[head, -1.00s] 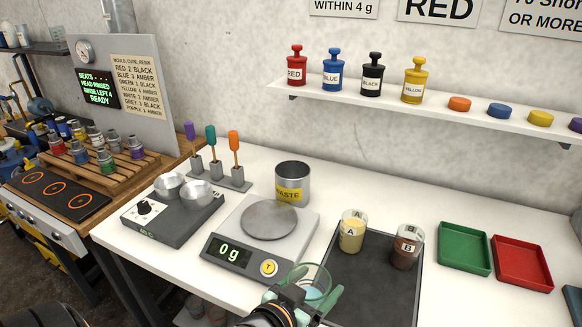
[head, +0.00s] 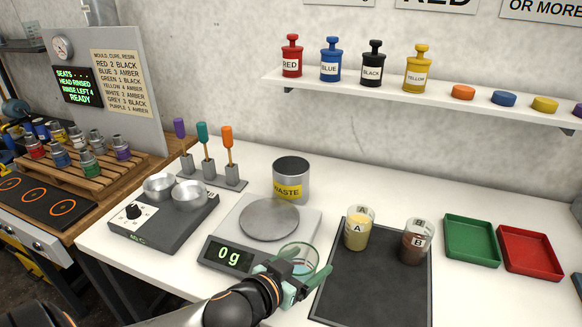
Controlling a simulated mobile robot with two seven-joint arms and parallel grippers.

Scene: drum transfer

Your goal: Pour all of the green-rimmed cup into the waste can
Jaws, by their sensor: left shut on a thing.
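The green-rimmed cup (head: 301,257) is clear, with a little pale blue content low inside. My left gripper (head: 297,274) is shut on it and holds it in front of the scale's right corner, near the dark mat. The cup looks roughly upright, perhaps slightly tilted. The waste can (head: 291,183) is a grey metal cylinder with a yellow WASTE label, standing behind the scale, with a dark open top. My right gripper is out of view.
The scale (head: 235,228) reads 0 g and has an empty round plate. Cups A (head: 358,232) and B (head: 415,243) stand on the dark mat (head: 365,285). A hotplate with two metal bowls (head: 158,186) and a stirrer rack (head: 232,183) stand left of the can.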

